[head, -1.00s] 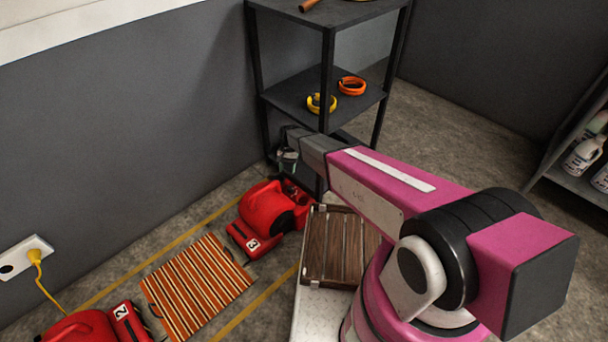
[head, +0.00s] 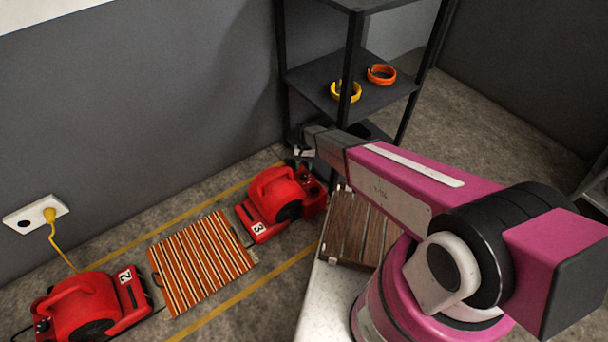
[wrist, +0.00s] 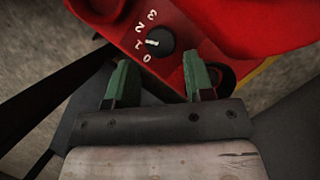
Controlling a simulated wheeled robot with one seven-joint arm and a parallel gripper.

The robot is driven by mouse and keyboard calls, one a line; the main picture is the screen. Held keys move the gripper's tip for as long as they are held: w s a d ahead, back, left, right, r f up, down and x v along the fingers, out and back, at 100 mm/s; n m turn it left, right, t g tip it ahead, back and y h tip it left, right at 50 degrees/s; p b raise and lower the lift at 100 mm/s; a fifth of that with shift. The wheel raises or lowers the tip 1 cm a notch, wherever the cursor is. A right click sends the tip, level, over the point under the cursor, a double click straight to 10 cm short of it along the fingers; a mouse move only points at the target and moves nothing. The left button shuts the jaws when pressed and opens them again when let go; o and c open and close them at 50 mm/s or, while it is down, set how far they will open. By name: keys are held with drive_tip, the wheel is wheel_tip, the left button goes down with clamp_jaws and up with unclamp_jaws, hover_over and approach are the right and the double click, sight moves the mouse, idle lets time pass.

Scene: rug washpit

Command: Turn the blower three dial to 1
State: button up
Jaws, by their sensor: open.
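Blower three (head: 268,197) is a red blower with a white "3" label, standing on the floor by the wall. In the wrist view its red panel (wrist: 190,30) carries a black dial (wrist: 161,42) marked 0, 1, 2 and 3. The dial's white mark is on its left side, pointing about at the 1. My gripper (wrist: 155,82) is open and empty, its two green fingers apart just below the dial in the picture, not around it. In the head view my gripper (head: 301,158) is beside the blower's far right end, partly hidden by my arm.
A dark shelf rack (head: 330,85) with yellow and orange rings stands close behind my gripper. A striped rug (head: 202,262) lies between blower three and blower two (head: 85,308). A wooden slatted crate (head: 358,232) is just right of blower three.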

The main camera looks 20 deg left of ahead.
sight(303, 175)
drive_tip(key=shift+x, duration=2.4)
drive_tip(key=c, duration=0.6)
drive_tip(key=shift+a+n+t+h, duration=0.15)
drive_tip(key=shift+n+h, duration=0.3)
drive_tip(key=shift+n, duration=0.75)
drive_tip(key=shift+d+n+t+h, duration=0.1)
drive_tip(key=shift+n+t+h, duration=0.25)
drive_tip(key=shift+n, duration=0.85)
drive_tip(key=o, duration=0.6)
drive_tip(key=v, duration=1.1)
